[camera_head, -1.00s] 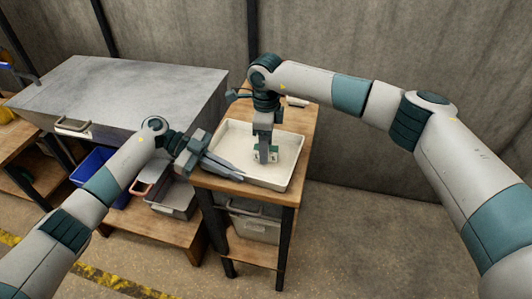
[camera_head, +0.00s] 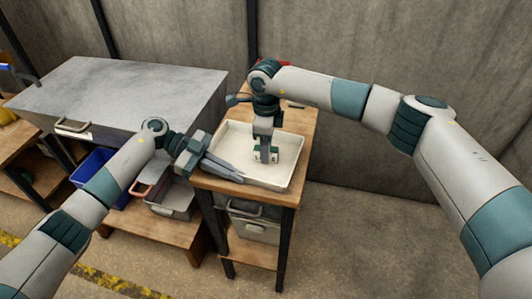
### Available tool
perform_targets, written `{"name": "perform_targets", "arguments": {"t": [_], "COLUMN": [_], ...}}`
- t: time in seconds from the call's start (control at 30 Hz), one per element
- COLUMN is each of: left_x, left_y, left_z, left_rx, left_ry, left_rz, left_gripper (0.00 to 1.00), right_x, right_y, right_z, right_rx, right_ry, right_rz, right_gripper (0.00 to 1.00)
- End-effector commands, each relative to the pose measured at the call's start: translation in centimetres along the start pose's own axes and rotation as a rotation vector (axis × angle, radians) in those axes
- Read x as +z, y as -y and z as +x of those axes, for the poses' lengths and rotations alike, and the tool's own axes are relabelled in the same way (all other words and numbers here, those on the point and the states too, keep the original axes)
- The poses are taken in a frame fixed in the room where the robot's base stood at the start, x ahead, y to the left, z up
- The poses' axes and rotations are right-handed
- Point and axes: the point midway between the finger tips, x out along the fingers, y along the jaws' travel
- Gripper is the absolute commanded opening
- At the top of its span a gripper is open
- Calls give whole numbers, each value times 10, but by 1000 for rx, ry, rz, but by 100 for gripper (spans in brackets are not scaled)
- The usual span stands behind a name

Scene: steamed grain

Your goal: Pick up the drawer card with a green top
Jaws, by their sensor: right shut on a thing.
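A small card with green and white parts (camera_head: 274,154) is in the white tray (camera_head: 298,150) on the wooden table, mostly hidden by my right gripper. My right gripper (camera_head: 266,158) points down into the tray and is shut on this card. I cannot tell whether the card touches the tray floor. My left gripper (camera_head: 232,172) is at the tray's left front edge, apart from the card. Its fingers point right; their gap is not clear.
The wooden table (camera_head: 308,115) has a shelf below with a grey bin (camera_head: 258,231). A large grey metal box (camera_head: 140,88) stands at left, with a blue bin (camera_head: 92,172) and a grey bin (camera_head: 172,203) beneath. The concrete wall is behind. Floor at right is clear.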

Motion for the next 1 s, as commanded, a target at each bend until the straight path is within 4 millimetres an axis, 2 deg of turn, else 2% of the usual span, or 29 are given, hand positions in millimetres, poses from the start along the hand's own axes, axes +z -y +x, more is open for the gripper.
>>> {"name": "perform_targets", "arguments": {"t": [0.27,0.47,0.7,0.83,1.0], "left_x": [0,0,0,0,0], "left_y": [0,0,0,0,0], "left_z": [0,0,0,0,0], "left_rx": [0,0,0,0,0], "left_ry": [0,0,0,0,0], "left_rz": [0,0,0,0,0], "left_gripper": [0,0,0,0,0], "right_x": [0,0,0,0,0], "right_y": [0,1,0,0,0], "right_z": [-10,-37,-77,-92,-100], "right_rx": [-1,-2,-3,-2,0], "right_ry": [0,1,1,0,0], "right_rz": [0,0,-1,-1,-1], "right_gripper": [0,0,0,0,0]}}
